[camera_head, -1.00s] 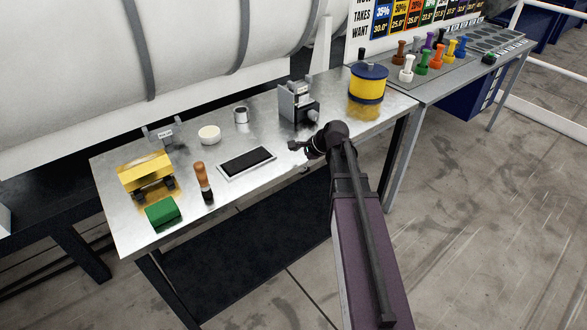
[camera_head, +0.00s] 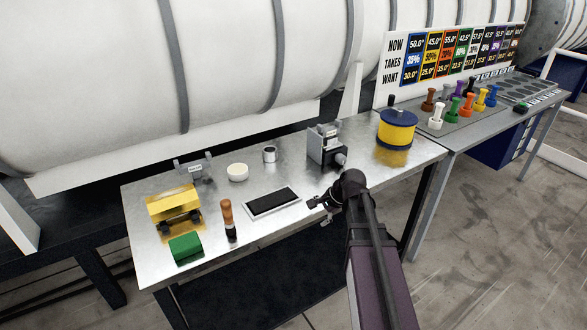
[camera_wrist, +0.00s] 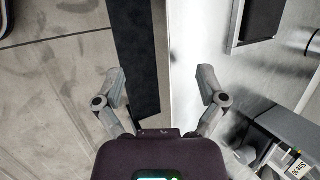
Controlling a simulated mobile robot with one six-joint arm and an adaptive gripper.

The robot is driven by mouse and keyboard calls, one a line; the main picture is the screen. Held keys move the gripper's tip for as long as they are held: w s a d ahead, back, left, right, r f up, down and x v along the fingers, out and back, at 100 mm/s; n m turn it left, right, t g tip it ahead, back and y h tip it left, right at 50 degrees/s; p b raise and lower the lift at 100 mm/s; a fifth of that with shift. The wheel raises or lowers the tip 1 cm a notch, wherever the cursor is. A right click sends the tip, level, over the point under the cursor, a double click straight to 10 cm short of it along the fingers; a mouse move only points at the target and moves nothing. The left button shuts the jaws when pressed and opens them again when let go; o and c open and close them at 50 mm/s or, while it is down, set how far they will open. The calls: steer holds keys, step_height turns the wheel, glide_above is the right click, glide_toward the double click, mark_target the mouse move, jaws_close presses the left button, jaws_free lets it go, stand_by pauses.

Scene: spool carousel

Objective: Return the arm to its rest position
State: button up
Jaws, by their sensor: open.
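My arm rises from the lower right of the head view and ends near the front edge of the metal bench (camera_head: 300,220). My gripper (camera_wrist: 163,80) shows in the wrist view with its two fingers spread wide and nothing between them. Below it are the bench's front edge, a dark strip and the concrete floor. In the head view, my gripper (camera_head: 318,203) is small and partly hidden by the wrist, at the front edge right of the black-topped pad (camera_head: 272,201).
The bench holds a yellow block (camera_head: 173,205), green block (camera_head: 186,248), orange-handled tool (camera_head: 228,217), white dish (camera_head: 237,172), metal cup (camera_head: 269,154), grey device (camera_head: 325,145) and yellow-blue drum (camera_head: 397,130). Colored pegs (camera_head: 467,102) stand on the right-hand table. Floor at right (camera_head: 500,240) is clear.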

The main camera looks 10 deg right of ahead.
steer(key=shift+s+a+n, duration=0.35)
steer(key=shift+s+n, duration=0.05)
steer(key=shift+s, duration=0.1)
steer(key=s+a+n+g+h+p, duration=0.2)
steer(key=s+a+n+g+h, duration=0.1)
steer(key=s+n, duration=0.9)
steer(key=shift+s+a+f+n+g+h, duration=0.15)
steer(key=shift+s+a+n+g+h, duration=0.35)
steer(key=shift+a+h, duration=0.6)
